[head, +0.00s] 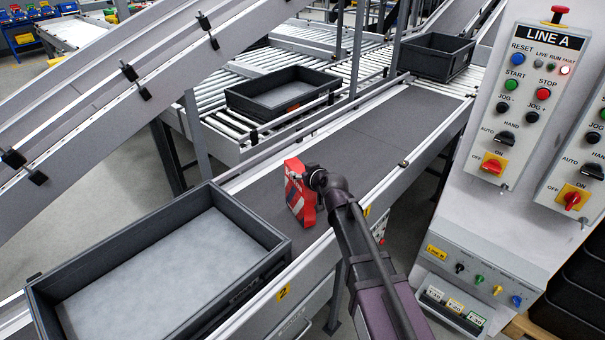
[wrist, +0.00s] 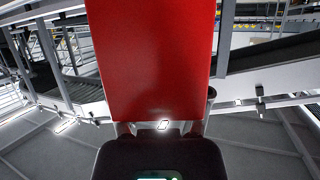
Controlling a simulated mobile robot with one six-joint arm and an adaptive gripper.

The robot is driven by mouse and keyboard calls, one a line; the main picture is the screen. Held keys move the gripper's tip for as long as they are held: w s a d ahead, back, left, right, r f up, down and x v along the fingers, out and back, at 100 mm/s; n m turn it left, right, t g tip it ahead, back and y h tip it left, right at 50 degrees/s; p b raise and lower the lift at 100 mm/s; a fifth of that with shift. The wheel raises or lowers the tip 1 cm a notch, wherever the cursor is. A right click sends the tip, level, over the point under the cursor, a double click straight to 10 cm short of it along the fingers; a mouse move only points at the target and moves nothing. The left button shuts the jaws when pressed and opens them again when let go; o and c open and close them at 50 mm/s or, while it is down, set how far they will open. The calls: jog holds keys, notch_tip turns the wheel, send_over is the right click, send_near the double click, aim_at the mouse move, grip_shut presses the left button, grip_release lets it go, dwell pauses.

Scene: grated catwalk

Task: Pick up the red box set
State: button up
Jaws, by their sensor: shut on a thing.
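The red box set (head: 300,192) is a red box with some dark and white print. In the head view it is at my gripper (head: 312,182), over the dark conveyor belt, and stands roughly upright. In the wrist view the red box set (wrist: 150,60) fills the upper middle as a plain red face. My gripper (wrist: 160,128) is shut on its near end, with a finger at each side. I cannot tell whether the box touches the belt. The far side of the box is hidden.
A large grey tray (head: 275,262) lies at the near left of the belt (head: 345,150). Dark crates (head: 325,92) and (head: 468,62) sit on rollers farther back. A control panel (head: 520,95) marked LINE A stands at the right. The belt beyond the box is clear.

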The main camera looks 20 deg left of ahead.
jog(key=shift+r+p, duration=3.75)
jog(key=shift+r, duration=0.5)
